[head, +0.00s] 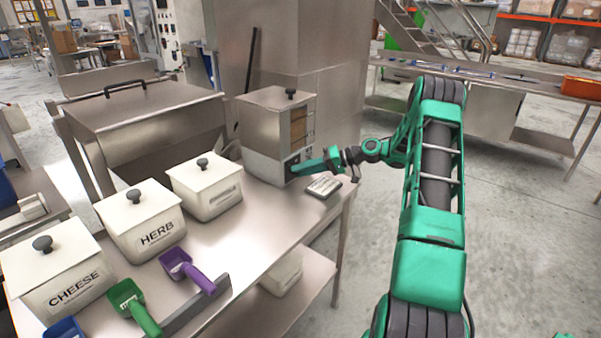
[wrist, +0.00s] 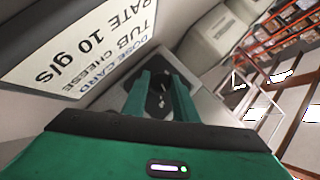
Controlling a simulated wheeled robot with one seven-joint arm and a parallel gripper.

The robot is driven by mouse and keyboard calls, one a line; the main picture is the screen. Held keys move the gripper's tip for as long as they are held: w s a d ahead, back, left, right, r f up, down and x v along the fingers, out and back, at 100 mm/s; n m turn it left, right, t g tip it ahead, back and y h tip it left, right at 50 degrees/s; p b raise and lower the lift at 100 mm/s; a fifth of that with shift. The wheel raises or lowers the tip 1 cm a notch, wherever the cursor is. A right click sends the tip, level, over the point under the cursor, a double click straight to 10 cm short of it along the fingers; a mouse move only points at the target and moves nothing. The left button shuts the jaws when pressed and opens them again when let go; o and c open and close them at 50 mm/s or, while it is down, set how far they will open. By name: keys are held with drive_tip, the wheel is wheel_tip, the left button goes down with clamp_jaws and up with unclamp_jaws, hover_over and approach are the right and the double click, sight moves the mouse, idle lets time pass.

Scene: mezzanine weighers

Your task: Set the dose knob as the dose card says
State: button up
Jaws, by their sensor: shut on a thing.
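The dose card (wrist: 85,38) fills the upper left of the wrist view, turned over at an angle; it reads tub cheese, rate 10 g/s. In the head view a small lettered plate, likely this card (head: 324,186), rests at the bench's right end. The steel feeder box (head: 270,125) stands behind it. My gripper (head: 300,168) reaches its lower front from the right. In the wrist view the green fingers (wrist: 165,98) are shut on the dark dose knob (wrist: 157,100). The fingers partly hide the knob, and its setting cannot be read.
White lidded tubs, marked CHEESE (head: 75,290) and HERB (head: 157,238), plus another tub (head: 208,190), stand on the bench. A purple scoop (head: 185,268) and a green scoop (head: 133,305) lie in front. Open floor lies right of the bench.

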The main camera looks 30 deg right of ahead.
drive_tip(key=shift+d+f+m+y, duration=0.1)
drive_tip(key=shift+f+m+y, duration=0.05)
drive_tip(key=shift+m+y, duration=0.3)
idle(0.4)
drive_tip(key=o, duration=1)
drive_tip(key=v, duration=1)
drive_tip(key=shift+s+d, duration=0.1)
drive_tip(key=shift+d, duration=0.3)
